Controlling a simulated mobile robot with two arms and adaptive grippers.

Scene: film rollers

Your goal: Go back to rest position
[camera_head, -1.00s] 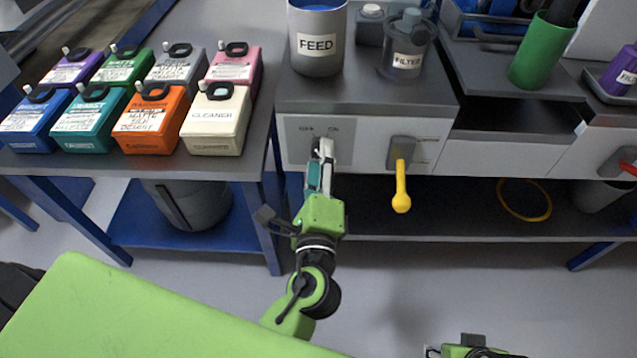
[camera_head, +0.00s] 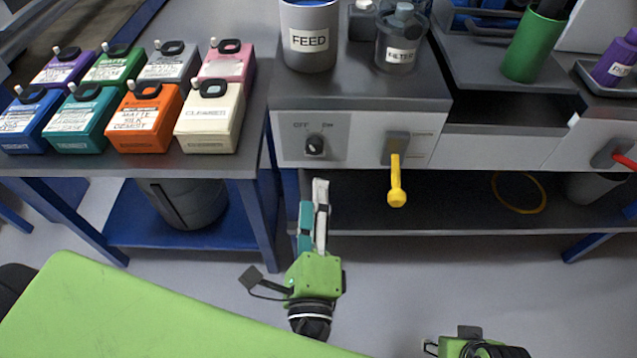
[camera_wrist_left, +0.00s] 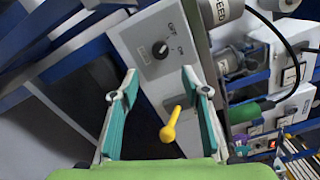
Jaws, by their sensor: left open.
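My left gripper (camera_head: 314,190) is open and empty in the head view, below the front of the machine and apart from it. In the left wrist view its two teal-padded fingers (camera_wrist_left: 160,95) stand wide apart with nothing between them. A black OFF/ON knob (camera_head: 315,145) on the machine's grey panel is clear of the gripper; it also shows in the left wrist view (camera_wrist_left: 160,49). A green and black part of my right arm (camera_head: 478,346) shows at the bottom edge of the head view; its fingertips cannot be made out.
A yellow lever (camera_head: 397,185) sticks out from the machine front, right of the gripper. A grey FEED cylinder (camera_head: 309,45) and a FILTER canister (camera_head: 400,45) stand on top. Several coloured bottles, including an orange one (camera_head: 145,120), stand on the left table.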

